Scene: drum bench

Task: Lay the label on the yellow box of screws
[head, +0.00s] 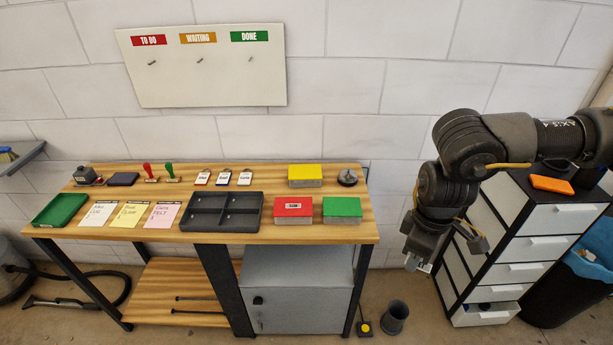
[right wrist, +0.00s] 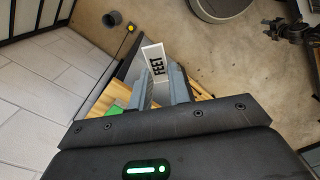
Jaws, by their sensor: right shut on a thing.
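The yellow box (head: 306,171) sits at the back right of the bench top, and no label shows on its lid. My right gripper (head: 420,258) hangs in the air to the right of the bench, over the floor. In the head view only a small white bit of the label shows by the fingertips. My left gripper is not in view.
A red box (head: 293,216) with a white label and a green box (head: 342,216) stand in front of the yellow box. A dark round object (head: 347,178) is right of it. A grey divided tray (head: 221,224) is left. A drawer cabinet (head: 516,245) stands right of my arm.

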